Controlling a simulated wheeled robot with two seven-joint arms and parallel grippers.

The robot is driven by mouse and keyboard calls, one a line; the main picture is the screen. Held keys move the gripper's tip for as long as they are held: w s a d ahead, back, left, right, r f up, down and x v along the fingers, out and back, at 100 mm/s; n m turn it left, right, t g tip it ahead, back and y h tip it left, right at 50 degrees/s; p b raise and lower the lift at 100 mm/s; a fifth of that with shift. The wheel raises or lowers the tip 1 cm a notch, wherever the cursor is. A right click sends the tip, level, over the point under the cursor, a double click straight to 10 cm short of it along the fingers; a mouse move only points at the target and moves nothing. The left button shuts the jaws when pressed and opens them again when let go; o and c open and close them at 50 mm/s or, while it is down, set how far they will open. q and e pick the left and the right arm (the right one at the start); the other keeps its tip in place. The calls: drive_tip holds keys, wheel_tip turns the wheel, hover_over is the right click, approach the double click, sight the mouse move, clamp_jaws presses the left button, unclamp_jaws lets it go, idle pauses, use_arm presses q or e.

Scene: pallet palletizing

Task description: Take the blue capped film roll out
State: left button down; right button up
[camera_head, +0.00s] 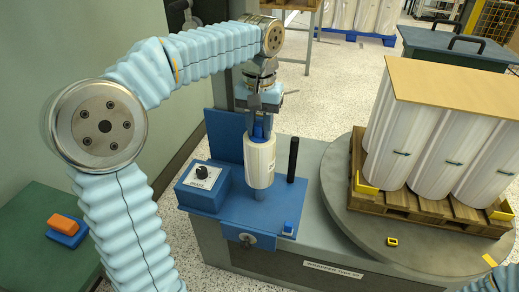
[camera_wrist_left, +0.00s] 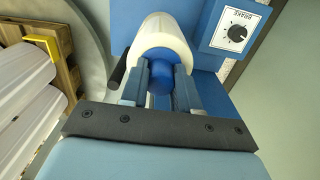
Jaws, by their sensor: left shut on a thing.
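The white film roll (camera_head: 260,164) with a blue cap stands upright on the blue holder of the grey machine. My left gripper (camera_head: 259,132) is above it, pointing down, with its fingers shut on the blue cap at the roll's top end. In the left wrist view the roll (camera_wrist_left: 163,38) shows beyond the fingers, and the blue cap (camera_wrist_left: 160,78) sits between the two fingertips of the gripper (camera_wrist_left: 161,75). My right gripper is not in view.
A black post (camera_head: 293,160) stands right beside the roll. A brake knob box (camera_head: 202,185) is at the left. A round turntable (camera_head: 350,220) carries a wooden pallet (camera_head: 425,207) of wrapped rolls (camera_head: 432,150). An orange-and-blue object (camera_head: 66,229) lies on the green table at the far left.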

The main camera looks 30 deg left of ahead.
use_arm(q)
drive_tip(key=shift+r+p, duration=1.25)
drive_tip(key=shift+r, duration=0.5)
wheel_tip(320, 180, up, 7)
drive_tip(key=shift+r, duration=0.2)
